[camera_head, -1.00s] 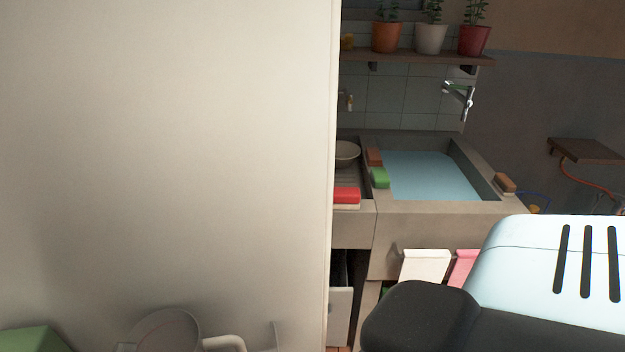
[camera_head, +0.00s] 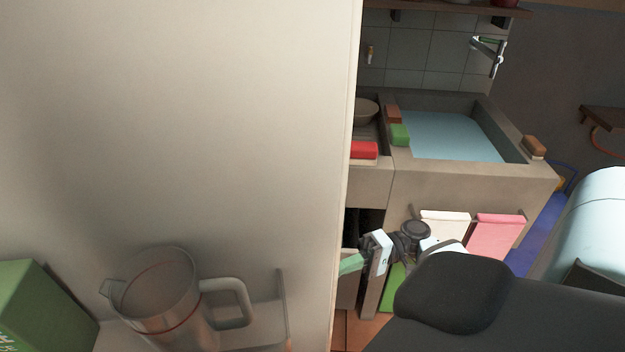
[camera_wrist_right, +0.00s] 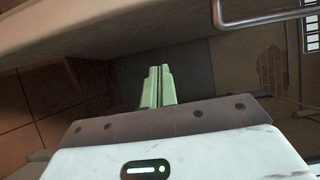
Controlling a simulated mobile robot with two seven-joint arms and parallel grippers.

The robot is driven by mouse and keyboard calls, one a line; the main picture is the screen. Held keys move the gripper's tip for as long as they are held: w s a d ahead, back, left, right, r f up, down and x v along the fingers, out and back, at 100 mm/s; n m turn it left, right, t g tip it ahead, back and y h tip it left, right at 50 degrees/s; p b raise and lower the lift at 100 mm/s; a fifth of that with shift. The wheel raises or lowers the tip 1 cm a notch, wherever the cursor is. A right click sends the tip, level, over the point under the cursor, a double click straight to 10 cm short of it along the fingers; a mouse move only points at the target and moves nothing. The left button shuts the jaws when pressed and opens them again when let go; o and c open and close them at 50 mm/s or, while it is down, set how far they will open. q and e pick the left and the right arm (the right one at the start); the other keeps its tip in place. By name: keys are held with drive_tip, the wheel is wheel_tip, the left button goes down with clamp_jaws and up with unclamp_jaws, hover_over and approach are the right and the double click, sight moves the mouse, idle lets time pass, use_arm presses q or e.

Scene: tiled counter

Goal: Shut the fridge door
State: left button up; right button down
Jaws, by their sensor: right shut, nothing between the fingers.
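The fridge door (camera_head: 225,120) stands open and fills the left of the head view as a large pale panel, with its inner side and door shelf toward me. Its free edge runs down the middle of the picture. My right gripper (camera_head: 350,264) is just right of that edge, low down; its green fingertips reach the edge and seem to pass behind it. I cannot tell whether they touch. In the right wrist view the two fingers (camera_wrist_right: 157,87) are together and empty. A pale panel with a metal bar handle (camera_wrist_right: 264,17) shows above them. My left gripper is not in view.
A glass jug (camera_head: 160,295) and a green box (camera_head: 38,312) stand on the door shelf. Right of the door are a stone sink (camera_head: 470,178) with water, a red block (camera_head: 364,150), and a white towel (camera_head: 446,225) and pink towel (camera_head: 498,232) hanging in front.

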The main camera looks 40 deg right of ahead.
drive_tip(key=a+p, duration=0.3)
drive_tip(key=a, duration=0.8)
drive_tip(key=shift+a, duration=0.25)
